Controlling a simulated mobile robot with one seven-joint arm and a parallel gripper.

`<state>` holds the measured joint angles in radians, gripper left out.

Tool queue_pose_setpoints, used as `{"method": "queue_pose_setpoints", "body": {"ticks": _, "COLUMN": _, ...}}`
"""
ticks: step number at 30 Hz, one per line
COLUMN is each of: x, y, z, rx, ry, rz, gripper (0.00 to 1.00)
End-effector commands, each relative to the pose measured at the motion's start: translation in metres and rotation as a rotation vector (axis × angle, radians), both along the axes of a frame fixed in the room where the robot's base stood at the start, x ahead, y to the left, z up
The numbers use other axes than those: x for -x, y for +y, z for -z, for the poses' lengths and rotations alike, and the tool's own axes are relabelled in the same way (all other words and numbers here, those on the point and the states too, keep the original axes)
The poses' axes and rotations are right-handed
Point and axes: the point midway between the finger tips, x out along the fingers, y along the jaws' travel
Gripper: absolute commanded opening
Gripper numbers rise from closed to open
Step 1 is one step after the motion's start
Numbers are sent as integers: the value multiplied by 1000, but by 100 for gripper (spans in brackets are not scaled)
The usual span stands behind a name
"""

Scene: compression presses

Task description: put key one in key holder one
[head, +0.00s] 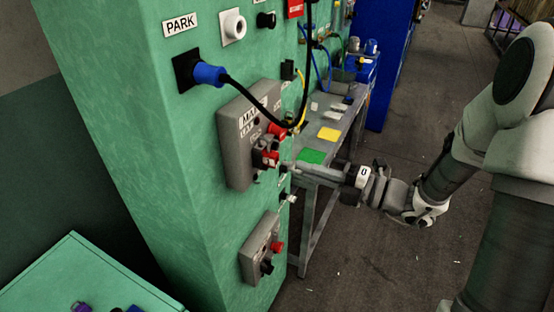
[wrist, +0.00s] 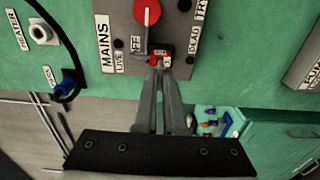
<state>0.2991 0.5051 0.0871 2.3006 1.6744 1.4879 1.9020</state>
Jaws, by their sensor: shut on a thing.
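My gripper (head: 287,164) reaches in from the right to the grey MAINS box (head: 236,165) on the green panel. In the wrist view, my gripper (wrist: 161,70) is shut on a small red piece with white labels (wrist: 154,60), which appears to be key one. It sits at the box face, beside the red round switch knob (wrist: 147,12). In the head view the red piece (head: 270,158) shows just below the red knob (head: 277,131). I cannot tell whether it is seated in the box or only close to it. No label for key holder one is readable.
A lower grey box (head: 260,250) with red and black knobs is on the same panel. A blue plug (head: 208,73) has a black cable hanging in front of the MAINS box. A grey table (head: 335,105) stands behind my gripper. A green cabinet (head: 75,275) is at lower left.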

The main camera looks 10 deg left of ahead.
Motion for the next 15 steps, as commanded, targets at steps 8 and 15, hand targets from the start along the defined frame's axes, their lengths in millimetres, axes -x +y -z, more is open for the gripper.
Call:
{"method": "queue_pose_setpoints", "body": {"ticks": 8, "x": 0, "y": 0, "z": 0, "rx": 0, "ry": 0, "rz": 0, "gripper": 0}}
{"method": "queue_pose_setpoints", "body": {"ticks": 15, "x": 3, "y": -12, "z": -1, "rx": 1, "ry": 1, "rz": 4, "gripper": 0}}
